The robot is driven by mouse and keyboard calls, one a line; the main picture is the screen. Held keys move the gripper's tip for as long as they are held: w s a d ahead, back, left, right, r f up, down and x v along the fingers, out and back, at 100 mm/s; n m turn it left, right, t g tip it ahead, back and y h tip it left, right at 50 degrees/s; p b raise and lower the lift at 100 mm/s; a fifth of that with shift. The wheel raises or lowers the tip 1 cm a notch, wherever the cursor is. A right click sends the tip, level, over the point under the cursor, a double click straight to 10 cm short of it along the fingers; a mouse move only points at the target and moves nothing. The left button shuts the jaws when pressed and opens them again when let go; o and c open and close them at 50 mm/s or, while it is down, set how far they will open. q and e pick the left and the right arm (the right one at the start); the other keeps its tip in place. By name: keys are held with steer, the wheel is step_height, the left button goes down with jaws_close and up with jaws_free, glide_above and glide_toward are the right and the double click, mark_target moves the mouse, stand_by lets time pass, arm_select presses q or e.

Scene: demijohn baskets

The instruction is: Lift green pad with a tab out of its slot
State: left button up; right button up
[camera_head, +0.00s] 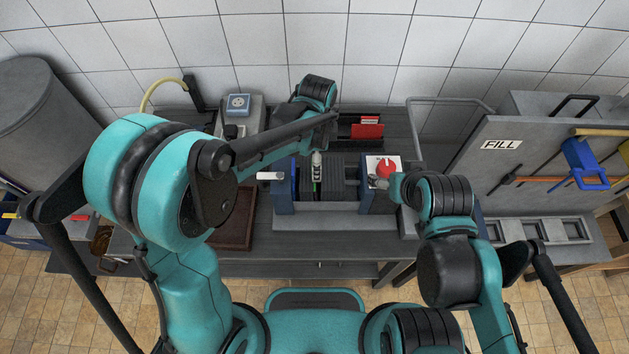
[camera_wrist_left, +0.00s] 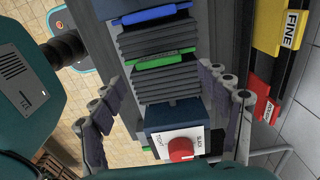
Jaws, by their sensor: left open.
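The green pad with a tab (camera_wrist_left: 165,62) stands in a slot of a rack of dark ribbed pads, its tab edge up. In the head view only a thin green strip of the pad (camera_head: 314,187) shows below my left gripper (camera_head: 316,160). In the left wrist view, the fingers of my left gripper (camera_wrist_left: 162,82) are spread wide on both sides of the rack, with nothing between them touching the pad. My right gripper (camera_head: 390,184) is beside the red knob; its fingers are too small to read.
A blue pad (camera_wrist_left: 155,14) sits farther along the rack. A box with a red knob (camera_wrist_left: 181,149) closes the near end in the wrist view. Yellow "FINE" (camera_wrist_left: 282,28) and red (camera_wrist_left: 262,98) blocks lie to the side.

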arm_select(q)
steer(key=f, duration=0.4)
steer(key=shift+a+b, duration=0.3)
steer(key=shift+b, duration=0.1)
steer(key=shift+f, duration=0.3)
steer(key=c, duration=1.4)
steer(key=shift+o, duration=0.2)
steer(key=shift+r, duration=0.2)
step_height(320, 180, up, 18)
steer(key=p, duration=0.3)
steer(key=shift+f, duration=0.1)
